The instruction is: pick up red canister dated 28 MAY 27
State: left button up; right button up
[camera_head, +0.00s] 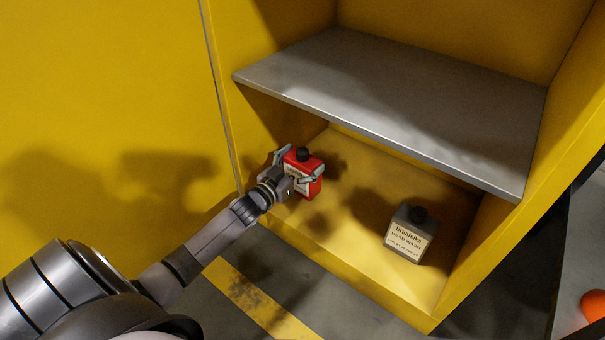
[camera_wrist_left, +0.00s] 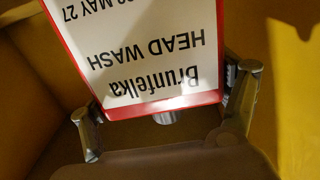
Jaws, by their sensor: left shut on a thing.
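The red canister (camera_head: 315,169) with a black cap is at the left of the cabinet's lower compartment in the head view. My left gripper (camera_head: 298,172) is shut on it, with a finger at each side. In the left wrist view the canister (camera_wrist_left: 140,60) appears upside down between the fingers (camera_wrist_left: 165,112). Its white label reads Brunfelka HEAD WASH and ends in MAY 27; the day is partly cut off. The canister looks upright; I cannot tell whether its base touches the cabinet floor. My right gripper is not in view.
A grey canister (camera_head: 408,236) with a black cap stands at the right of the yellow cabinet floor (camera_head: 362,236). A grey shelf (camera_head: 400,100) hangs above both. A yellow wall panel (camera_head: 110,90) is at the left. An orange round thing (camera_head: 594,305) shows at the lower right.

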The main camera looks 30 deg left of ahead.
pick_arm(q)
jog(key=c, duration=0.6)
jog(key=shift+r, duration=0.1)
jog(key=shift+c, duration=0.3)
jog(key=shift+r, duration=0.15)
